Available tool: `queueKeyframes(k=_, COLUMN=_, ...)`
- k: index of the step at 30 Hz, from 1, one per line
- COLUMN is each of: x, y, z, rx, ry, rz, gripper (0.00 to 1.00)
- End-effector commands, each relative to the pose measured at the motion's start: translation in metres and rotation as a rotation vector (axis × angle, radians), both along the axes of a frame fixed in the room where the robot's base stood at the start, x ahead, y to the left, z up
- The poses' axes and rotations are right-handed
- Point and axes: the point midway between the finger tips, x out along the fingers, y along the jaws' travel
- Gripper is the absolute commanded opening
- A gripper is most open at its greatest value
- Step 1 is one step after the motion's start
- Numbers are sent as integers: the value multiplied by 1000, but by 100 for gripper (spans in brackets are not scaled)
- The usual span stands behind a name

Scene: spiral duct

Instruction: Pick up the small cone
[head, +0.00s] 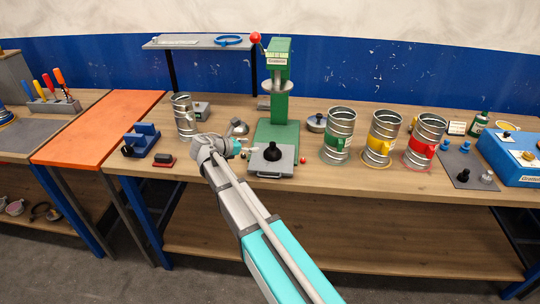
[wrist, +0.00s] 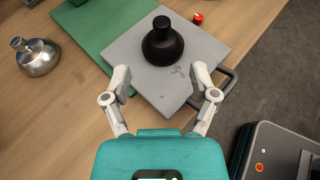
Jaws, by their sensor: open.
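A black cone-shaped piece with a rounded knob on top (head: 272,152) stands upright on the grey plate at the front of the green press. In the wrist view the black cone (wrist: 162,46) is just beyond my fingertips. A silver cone with a knob (head: 238,128) stands on the bench left of the press; it also shows at the left of the wrist view (wrist: 36,60). I cannot tell which one the task calls small. My gripper (wrist: 160,76) is open and empty, its fingers apart on the near side of the black cone.
The green press (head: 279,110) rises behind the grey plate (wrist: 130,62), which has a dark handle. A small red piece (wrist: 198,18) lies beside the plate. Metal duct cans with green (head: 337,138), yellow (head: 381,140) and red (head: 424,143) marks stand to the right.

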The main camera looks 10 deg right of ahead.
Motion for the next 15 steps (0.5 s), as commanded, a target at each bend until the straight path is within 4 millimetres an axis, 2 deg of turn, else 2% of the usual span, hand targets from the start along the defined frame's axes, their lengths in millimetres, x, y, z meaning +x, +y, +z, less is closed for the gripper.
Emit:
queueKeyframes(k=1, x=4, y=-8, z=-6, rx=0, ry=0, rz=-2, gripper=76)
queueKeyframes(k=6, x=14, y=-26, z=-14, rx=0, ry=0, rz=-2, gripper=76)
queueKeyframes(k=15, x=19, y=-37, z=-17, rx=0, ry=0, rz=0, gripper=76)
